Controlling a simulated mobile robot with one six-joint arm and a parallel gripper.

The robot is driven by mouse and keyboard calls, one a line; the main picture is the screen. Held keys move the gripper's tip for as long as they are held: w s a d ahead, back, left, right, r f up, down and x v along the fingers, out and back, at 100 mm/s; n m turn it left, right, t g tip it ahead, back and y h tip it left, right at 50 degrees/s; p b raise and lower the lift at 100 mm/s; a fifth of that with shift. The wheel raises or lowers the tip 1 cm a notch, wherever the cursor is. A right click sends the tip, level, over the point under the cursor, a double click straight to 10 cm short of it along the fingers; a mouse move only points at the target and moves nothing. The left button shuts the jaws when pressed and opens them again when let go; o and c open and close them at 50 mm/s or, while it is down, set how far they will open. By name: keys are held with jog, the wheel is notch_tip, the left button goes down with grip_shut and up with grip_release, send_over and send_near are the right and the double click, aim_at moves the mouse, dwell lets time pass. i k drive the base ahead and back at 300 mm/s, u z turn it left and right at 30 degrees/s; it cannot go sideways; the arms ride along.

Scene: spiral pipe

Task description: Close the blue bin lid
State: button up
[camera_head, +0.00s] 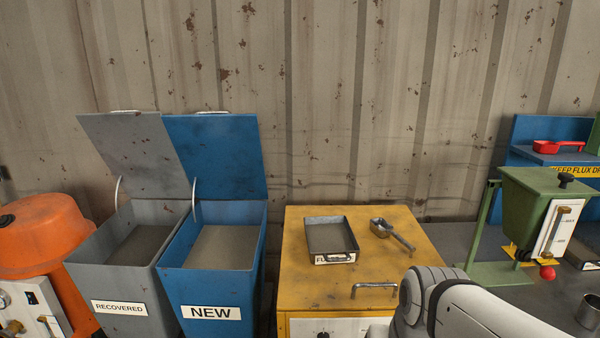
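The blue bin (211,283) stands left of centre and carries a white label reading NEW. Its blue lid (216,157) is open, tilted up and back near the corrugated wall, with a handle at its top edge. Grey-brown granular material (224,247) shows inside the bin. A thin curved stay runs from the lid's left side to the bin's rim. My white arm shows at the bottom right, well to the right of the bin. My gripper is out of the picture.
A grey bin (112,287) labelled RECOVERED stands close on the left, its lid (136,153) also open. An orange machine (42,243) is at far left. Right of the blue bin is a yellow cabinet (300,262) with a tray (330,238) and scoop (390,233). A green hopper (530,208) stands far right.

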aim_at(220, 154)
jog(key=z, duration=1.95)
jog(key=k, duration=1.45)
jog(key=u, duration=1.9)
jog(key=i, duration=0.9)
